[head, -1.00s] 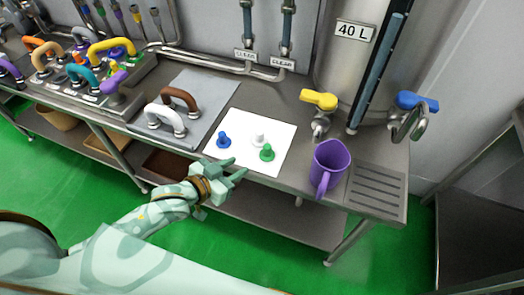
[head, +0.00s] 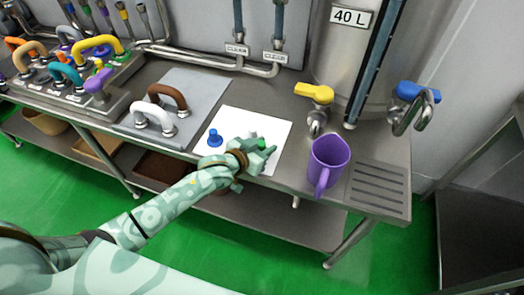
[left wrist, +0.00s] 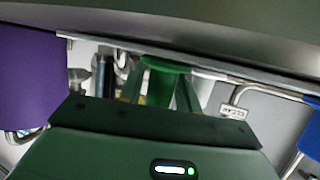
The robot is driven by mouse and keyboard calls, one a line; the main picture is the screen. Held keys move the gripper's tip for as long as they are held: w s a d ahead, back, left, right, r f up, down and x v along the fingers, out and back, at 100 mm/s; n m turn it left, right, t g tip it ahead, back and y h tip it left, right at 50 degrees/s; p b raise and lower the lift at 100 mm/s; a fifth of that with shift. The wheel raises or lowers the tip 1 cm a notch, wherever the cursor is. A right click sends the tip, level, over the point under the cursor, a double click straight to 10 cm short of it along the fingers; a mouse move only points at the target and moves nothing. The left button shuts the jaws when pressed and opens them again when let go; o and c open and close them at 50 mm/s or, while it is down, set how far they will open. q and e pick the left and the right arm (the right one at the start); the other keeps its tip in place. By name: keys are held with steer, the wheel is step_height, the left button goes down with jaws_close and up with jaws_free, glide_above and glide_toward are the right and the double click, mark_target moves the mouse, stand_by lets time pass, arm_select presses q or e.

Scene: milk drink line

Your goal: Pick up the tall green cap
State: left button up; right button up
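The green cap (head: 262,144) stands on the white mat (head: 278,127), partly hidden by my left gripper (head: 268,151). In the left wrist view the green cap (left wrist: 163,82) lies between the fingers of the left gripper (left wrist: 162,92), its wide flange toward the top of the picture. The fingers are apart on either side of the cap's stem, with narrow gaps visible, so the gripper looks open. A blue cap (head: 214,138) stands at the mat's left. A white cap (head: 252,134) stands behind the gripper, mostly hidden. My right gripper is not in view.
A purple pitcher (head: 328,163) stands right of the mat, near the slotted drain (head: 378,186). A grey mat with brown (head: 174,97) and white (head: 154,117) handles lies to the left. The yellow tap (head: 315,93) is behind the pitcher.

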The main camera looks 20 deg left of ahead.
arm_select(q)
steer(key=shift+w+d+f, duration=0.1)
steer(key=shift+w+f, duration=0.05)
steer(key=shift+w, duration=0.15)
jaws_close()
